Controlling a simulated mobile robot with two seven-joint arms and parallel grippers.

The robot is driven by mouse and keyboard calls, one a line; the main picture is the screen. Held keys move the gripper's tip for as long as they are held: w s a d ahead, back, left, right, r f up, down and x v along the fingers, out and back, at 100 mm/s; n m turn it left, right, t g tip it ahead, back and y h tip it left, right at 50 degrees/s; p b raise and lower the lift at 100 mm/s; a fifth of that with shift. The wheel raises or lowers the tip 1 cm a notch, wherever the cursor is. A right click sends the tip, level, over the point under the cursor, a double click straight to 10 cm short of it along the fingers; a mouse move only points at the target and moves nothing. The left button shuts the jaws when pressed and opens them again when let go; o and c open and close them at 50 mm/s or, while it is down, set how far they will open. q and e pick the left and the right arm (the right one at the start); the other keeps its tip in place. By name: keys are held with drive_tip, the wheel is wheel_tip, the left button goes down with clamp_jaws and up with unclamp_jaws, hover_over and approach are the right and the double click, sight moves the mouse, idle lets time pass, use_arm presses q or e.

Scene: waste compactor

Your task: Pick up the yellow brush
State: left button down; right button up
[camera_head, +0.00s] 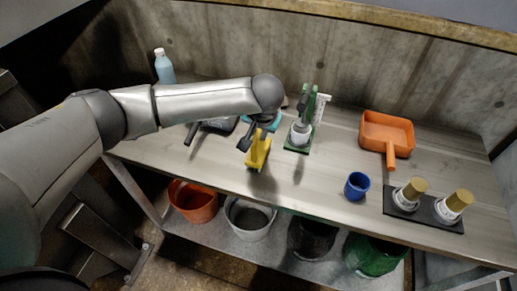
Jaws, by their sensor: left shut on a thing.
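The yellow brush (258,154) is near the middle of the table, towards its front edge. My left gripper (254,137) comes in from the left above the table and is shut on the top of the yellow brush. Whether the brush touches the table is hard to tell. The arm's wrist hides part of what lies behind. My right gripper is not in view.
An orange dustpan (387,133), a blue cup (357,186) and a black tray (421,216) with two capped containers are on the right. A green-based stand (297,146) is close right of the brush. Several buckets stand on the lower shelf, including a red one (193,201).

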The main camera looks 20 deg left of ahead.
use_arm(q)
drive_tip(key=shift+r, duration=0.1)
idle(0.7)
wheel_tip(320, 180, up, 20)
drive_tip(key=p, duration=0.3)
drive_tip(key=shift+p, duration=0.3)
drive_tip(key=c, duration=1.3)
unclamp_jaws()
clamp_jaws()
